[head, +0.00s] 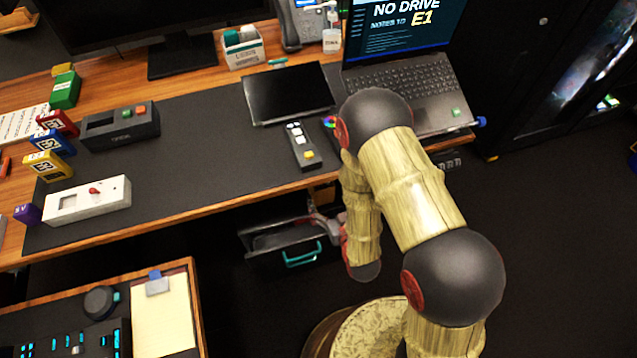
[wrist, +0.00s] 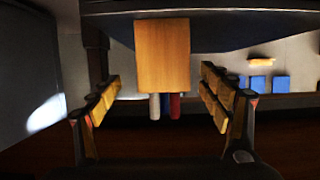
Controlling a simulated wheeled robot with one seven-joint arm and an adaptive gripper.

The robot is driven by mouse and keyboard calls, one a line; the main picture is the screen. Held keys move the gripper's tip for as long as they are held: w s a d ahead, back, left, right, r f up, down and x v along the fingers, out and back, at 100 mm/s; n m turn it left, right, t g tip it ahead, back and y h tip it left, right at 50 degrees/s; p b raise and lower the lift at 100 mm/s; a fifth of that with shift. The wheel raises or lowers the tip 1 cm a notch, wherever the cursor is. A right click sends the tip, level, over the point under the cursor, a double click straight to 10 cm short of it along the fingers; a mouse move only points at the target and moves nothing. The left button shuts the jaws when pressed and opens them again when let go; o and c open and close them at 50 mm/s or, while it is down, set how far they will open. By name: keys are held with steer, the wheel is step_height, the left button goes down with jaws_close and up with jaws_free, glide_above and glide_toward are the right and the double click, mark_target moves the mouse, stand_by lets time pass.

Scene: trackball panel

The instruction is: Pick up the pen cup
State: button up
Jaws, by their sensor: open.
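The pen cup (wrist: 162,55) is a wooden, box-like holder in the upper middle of the wrist view. Grey, blue and red pens (wrist: 174,105) stick out of it downward in the picture, and its other end meets a dark surface (wrist: 225,27). My gripper (wrist: 160,100) is open, with one finger to the left and one to the right of the cup and gaps on both sides. In the head view my gripper (head: 325,222) is partly hidden by my arm, low by the desk's front edge. I cannot make out the cup there.
An open dark drawer (head: 262,252) with a teal handle (head: 302,256) is below the desk beside my gripper. The desk (head: 205,135) carries a laptop (head: 405,80), a tablet (head: 288,93) and a small remote (head: 302,146). A lower side table (head: 196,300) stands at bottom left. Dark floor is clear at right.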

steer(key=b+x, duration=0.1)
steer(key=x, duration=0.3)
steer(key=b+x, duration=0.1)
steer(key=x, duration=0.1)
steer(key=shift+a+f+b, duration=0.3)
steer(key=shift+b, duration=0.05)
steer(key=shift+w+a, duration=0.1)
steer(key=shift+w, duration=0.25)
steer(key=shift+c, duration=0.4)
steer(key=c, duration=1.3)
